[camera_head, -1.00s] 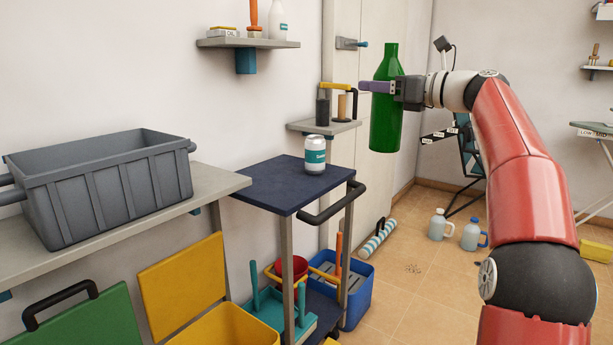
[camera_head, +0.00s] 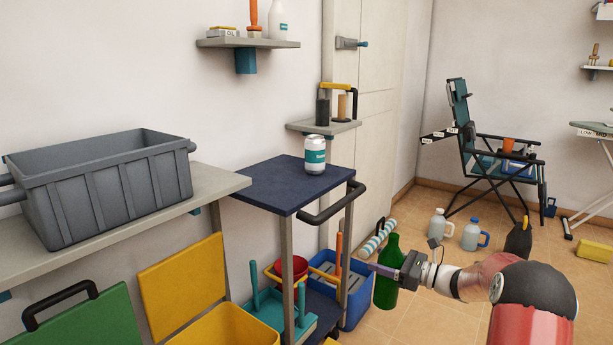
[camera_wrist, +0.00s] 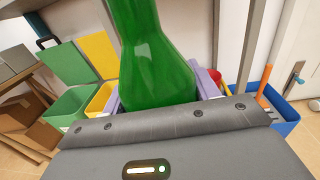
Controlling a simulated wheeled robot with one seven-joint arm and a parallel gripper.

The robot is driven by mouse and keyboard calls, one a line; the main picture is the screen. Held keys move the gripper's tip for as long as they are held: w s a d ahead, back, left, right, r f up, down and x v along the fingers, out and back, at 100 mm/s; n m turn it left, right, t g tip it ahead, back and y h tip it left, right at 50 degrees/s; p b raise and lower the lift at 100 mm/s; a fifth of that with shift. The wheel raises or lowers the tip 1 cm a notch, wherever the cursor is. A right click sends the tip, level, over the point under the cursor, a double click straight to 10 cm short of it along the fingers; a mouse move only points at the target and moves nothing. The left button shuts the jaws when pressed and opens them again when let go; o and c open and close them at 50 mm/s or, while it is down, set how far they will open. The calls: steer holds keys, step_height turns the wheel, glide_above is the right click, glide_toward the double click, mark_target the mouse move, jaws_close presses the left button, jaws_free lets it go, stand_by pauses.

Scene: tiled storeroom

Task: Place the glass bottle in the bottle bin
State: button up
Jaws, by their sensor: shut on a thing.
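My gripper (camera_head: 386,269) is shut on the green glass bottle (camera_head: 386,293) and holds it roughly upright, low at the right of the cart. In the wrist view the bottle (camera_wrist: 155,65) fills the middle between the purple fingers. A bin with a raised green lid (camera_head: 85,322) and a yellow bin (camera_head: 225,328) with a raised yellow lid (camera_head: 183,285) stand at the lower left. Both also show in the wrist view, as the green bin (camera_wrist: 66,104) and the yellow bin (camera_wrist: 98,100). I cannot tell which is the bottle bin.
A cart with a dark blue top (camera_head: 262,190) holds a can (camera_head: 315,155) and stands between the bottle and the bins. A blue bin (camera_head: 355,300) is close behind the bottle. A grey crate (camera_head: 110,190) sits on a shelf. Jugs (camera_head: 470,234) stand on the floor.

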steer(key=s+a+f, duration=0.2)
steer(key=s+f, duration=0.6)
steer(key=f, duration=0.1)
steer(key=s+a+f+t, duration=0.1)
steer(key=s+a+f, duration=0.2)
steer(key=s+f, duration=0.5)
steer(key=shift+f+m+h, duration=0.3)
steer(key=shift+f, duration=0.45)
steer(key=shift+a, duration=0.1)
